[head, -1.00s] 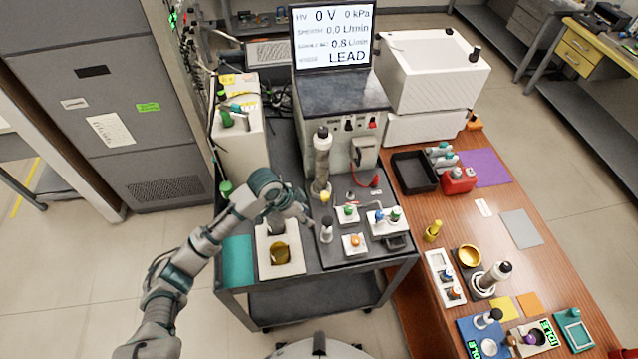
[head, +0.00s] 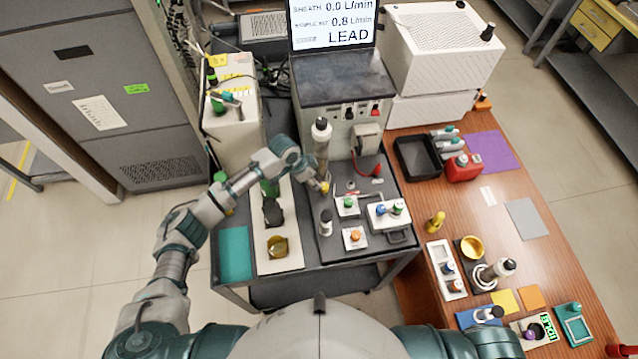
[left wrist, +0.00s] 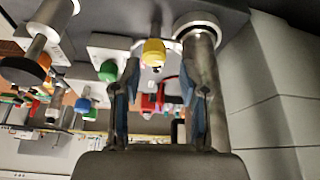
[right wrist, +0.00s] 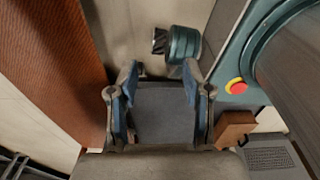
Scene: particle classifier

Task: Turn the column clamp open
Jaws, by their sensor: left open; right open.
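The column (head: 321,150) stands upright on the cart in front of the grey instrument, a metal tube with a black and white top. A small yellow knob (head: 325,187), which looks like the column clamp, sits at its foot. My left gripper (head: 314,180) is beside the column's lower part. In the left wrist view the yellow knob (left wrist: 153,52) shows between the two open fingers (left wrist: 160,90), beyond their tips, with nothing gripped. The column (left wrist: 205,80) runs just behind the right finger. My right gripper (right wrist: 160,85) is open and empty, away from the cart.
A white block with a green knob (head: 347,205), one with an orange knob (head: 355,238) and a white box with blue and green knobs (head: 389,214) stand right of the column. A white tray (head: 287,262) with a yellow dish lies left. The monitor (head: 331,25) reads LEAD.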

